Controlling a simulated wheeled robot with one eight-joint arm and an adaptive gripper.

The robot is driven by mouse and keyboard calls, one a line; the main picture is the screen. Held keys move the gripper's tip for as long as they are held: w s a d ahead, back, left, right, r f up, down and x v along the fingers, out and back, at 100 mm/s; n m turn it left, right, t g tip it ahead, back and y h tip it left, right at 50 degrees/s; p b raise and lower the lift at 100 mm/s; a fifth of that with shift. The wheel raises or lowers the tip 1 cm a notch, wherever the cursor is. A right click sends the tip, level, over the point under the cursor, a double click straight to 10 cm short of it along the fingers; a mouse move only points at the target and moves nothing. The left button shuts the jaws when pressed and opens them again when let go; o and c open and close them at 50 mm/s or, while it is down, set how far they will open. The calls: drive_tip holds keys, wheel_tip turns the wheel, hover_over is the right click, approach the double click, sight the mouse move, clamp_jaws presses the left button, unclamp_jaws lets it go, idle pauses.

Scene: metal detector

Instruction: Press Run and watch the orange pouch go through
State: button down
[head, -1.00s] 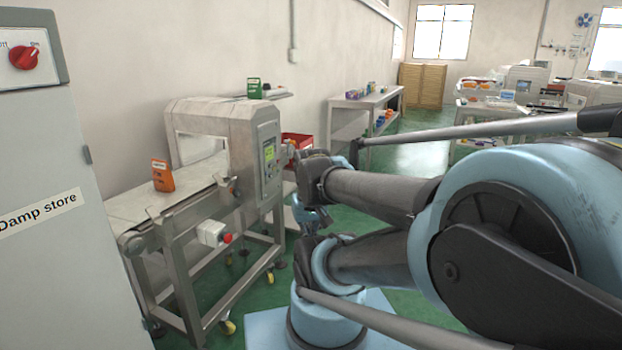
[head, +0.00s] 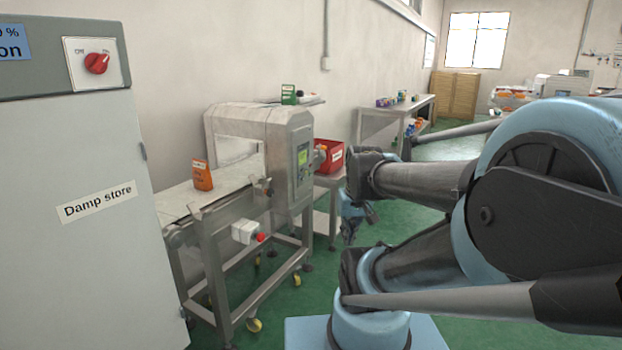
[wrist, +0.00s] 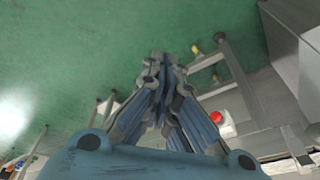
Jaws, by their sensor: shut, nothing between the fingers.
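The orange pouch (head: 202,176) stands upright on the near part of the conveyor belt (head: 178,202), in front of the tunnel opening of the metal detector (head: 262,124). The detector's control panel (head: 304,160), with a small lit screen, is on its right side; I cannot make out which button is Run. A red stop button on a white box (head: 247,232) sits on the frame below and shows in the wrist view (wrist: 217,117). My gripper (wrist: 160,62) is shut and empty, pointing down over the green floor. In the head view it hangs right of the detector, partly hidden by my arm.
A grey damp store cabinet (head: 70,250) with a red rotary knob stands at the left. A red bin (head: 329,157) is behind the detector. A green box (head: 288,94) sits beyond the detector's top. A side table (head: 382,118) holds small items. Green floor lies open at the back.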

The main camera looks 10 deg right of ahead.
sight(310, 174)
drive_tip(key=w+r+n+t+y, duration=0.1)
drive_tip(key=w+r+t, duration=0.1)
drive_tip(key=w, duration=1.1)
drive_tip(key=w+r+n+t+y, duration=0.1)
drive_tip(key=w+r+y, duration=0.1)
drive_tip(key=w, duration=1.2)
drive_tip(key=w+d+f+n+t, duration=0.1)
drive_tip(key=w+f, duration=0.3)
drive_tip(key=w, duration=0.6)
drive_tip(key=w+d+f+t, duration=0.3)
drive_tip(key=w+d+f, duration=0.1)
drive_tip(key=w, duration=0.6)
drive_tip(key=shift+w+d+n, duration=0.15)
drive_tip(key=shift+w+n, duration=0.25)
drive_tip(key=w+a, duration=0.5)
drive_tip(key=a, duration=0.2)
drive_tip(key=shift+w+a, duration=0.15)
drive_tip(key=shift+a, duration=0.1)
drive_tip(key=shift+w+a+r, duration=0.1)
drive_tip(key=shift+a, duration=0.05)
